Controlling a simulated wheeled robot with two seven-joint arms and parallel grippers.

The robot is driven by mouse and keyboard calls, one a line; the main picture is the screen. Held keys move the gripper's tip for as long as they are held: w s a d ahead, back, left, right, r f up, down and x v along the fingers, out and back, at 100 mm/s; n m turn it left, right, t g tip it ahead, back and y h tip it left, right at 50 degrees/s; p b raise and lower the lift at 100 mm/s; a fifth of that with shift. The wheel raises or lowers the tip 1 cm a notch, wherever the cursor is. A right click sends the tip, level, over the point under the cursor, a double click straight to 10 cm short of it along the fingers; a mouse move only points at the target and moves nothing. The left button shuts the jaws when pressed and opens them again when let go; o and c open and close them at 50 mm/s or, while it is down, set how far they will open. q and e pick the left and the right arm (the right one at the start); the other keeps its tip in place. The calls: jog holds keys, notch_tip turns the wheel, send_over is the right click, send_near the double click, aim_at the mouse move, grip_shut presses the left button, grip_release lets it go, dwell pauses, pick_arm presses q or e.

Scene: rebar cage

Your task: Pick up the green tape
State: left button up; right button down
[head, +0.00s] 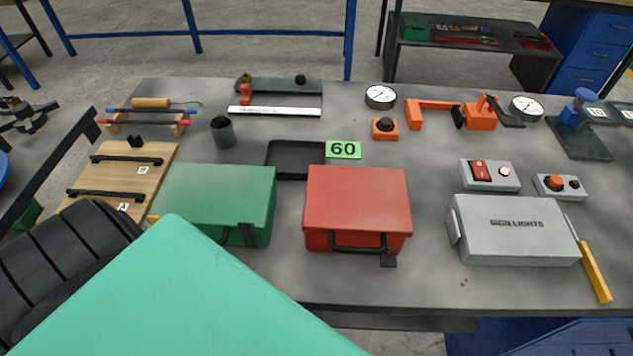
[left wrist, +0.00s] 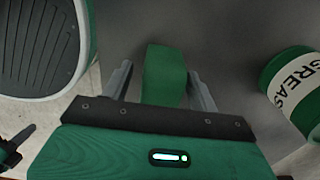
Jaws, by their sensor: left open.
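In the left wrist view, a plain green piece (left wrist: 165,75), which looks like the green tape, lies on a grey surface. It is between the two grey fingers of my left gripper (left wrist: 161,88). The fingers are open, with a gap on each side of the green piece. Its near end is hidden behind the dark gripper bar. I cannot make out the tape or either gripper in the head view. My right gripper is in neither view.
A green can labelled GREASE (left wrist: 292,88) is close at the right of the left wrist view. The head view shows a grey workbench (head: 350,285) with a green case (head: 205,190), a red case (head: 358,195) and a grey SIGN LIGHTS box (head: 512,245).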

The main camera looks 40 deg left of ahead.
pick_arm(q)
jog(key=shift+f, duration=0.1)
jog(key=shift+c, duration=0.2)
jog(key=c, duration=1.2)
